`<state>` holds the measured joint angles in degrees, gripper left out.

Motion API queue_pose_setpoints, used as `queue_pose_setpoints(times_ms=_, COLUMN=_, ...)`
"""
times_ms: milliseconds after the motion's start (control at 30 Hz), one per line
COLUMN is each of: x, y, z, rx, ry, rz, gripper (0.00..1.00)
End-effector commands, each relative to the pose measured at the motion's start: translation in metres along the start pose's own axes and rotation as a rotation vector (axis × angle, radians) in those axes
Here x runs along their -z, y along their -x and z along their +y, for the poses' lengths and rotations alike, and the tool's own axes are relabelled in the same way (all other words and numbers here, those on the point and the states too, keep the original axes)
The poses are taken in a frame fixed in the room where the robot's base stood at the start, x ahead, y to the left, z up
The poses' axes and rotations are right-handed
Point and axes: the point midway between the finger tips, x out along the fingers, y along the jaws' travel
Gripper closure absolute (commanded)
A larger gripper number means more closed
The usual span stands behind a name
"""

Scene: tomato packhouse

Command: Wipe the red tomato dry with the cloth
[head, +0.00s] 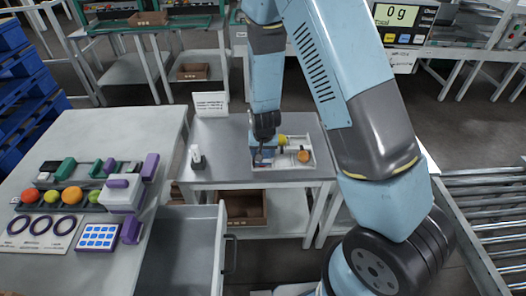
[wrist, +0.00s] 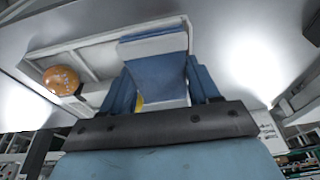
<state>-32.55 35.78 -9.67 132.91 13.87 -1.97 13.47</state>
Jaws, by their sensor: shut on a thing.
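My gripper (head: 265,145) is over the pale tray (head: 284,164) on the middle grey table, pointing down. In the wrist view its blue fingers (wrist: 165,88) are shut on a blue and white block-like piece (wrist: 155,48), which looks like the folded cloth. An orange tomato (head: 303,157) is at the tray's right side; it also shows in the wrist view (wrist: 61,80), apart from the cloth. A yellow thing (head: 283,140) is partly hidden behind the gripper.
The left table (head: 130,128) also holds purple rings (head: 42,225), a purple and white box (head: 120,192) and a blue and white tray (head: 98,237). An open drawer (head: 180,250) is in front. A roller conveyor (head: 490,220) is at right. The middle table's left side is mostly clear.

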Motion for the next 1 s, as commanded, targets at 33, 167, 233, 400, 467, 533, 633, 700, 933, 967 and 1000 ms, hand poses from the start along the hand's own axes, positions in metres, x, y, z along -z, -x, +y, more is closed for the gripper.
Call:
queue_pose_setpoints(times_ms=33, x=-0.003, y=-0.002, z=0.001, rx=-0.003, ry=0.000, rz=-0.007, gripper=0.72)
queue_pose_setpoints(times_ms=167, x=-0.003, y=-0.002, z=0.001, rx=-0.004, ry=0.000, rz=-0.007, gripper=0.72)
queue_pose_setpoints(times_ms=233, x=-0.003, y=-0.002, z=0.001, rx=-0.004, ry=0.000, rz=-0.007, gripper=0.72)
queue_pose_setpoints(times_ms=400, x=-0.001, y=-0.002, z=0.002, rx=-0.004, ry=0.000, rz=-0.007, gripper=0.72)
queue_pose_setpoints(times_ms=467, x=0.000, y=-0.003, z=0.002, rx=-0.004, ry=0.000, rz=-0.007, gripper=0.72)
queue_pose_setpoints(times_ms=533, x=0.002, y=-0.004, z=0.002, rx=-0.004, ry=-0.001, rz=-0.007, gripper=0.72)
queue_pose_setpoints(times_ms=633, x=0.006, y=-0.004, z=0.002, rx=-0.004, ry=-0.001, rz=-0.007, gripper=0.72)
queue_pose_setpoints(times_ms=700, x=0.008, y=-0.005, z=0.001, rx=-0.004, ry=-0.001, rz=-0.008, gripper=0.72)
queue_pose_setpoints(times_ms=933, x=0.015, y=-0.007, z=0.001, rx=-0.003, ry=0.000, rz=-0.008, gripper=0.72)
queue_pose_setpoints(times_ms=967, x=0.017, y=-0.007, z=0.001, rx=-0.003, ry=0.000, rz=-0.008, gripper=0.72)
queue_pose_setpoints(times_ms=1000, x=0.018, y=-0.008, z=0.001, rx=-0.003, ry=0.000, rz=-0.007, gripper=0.72)
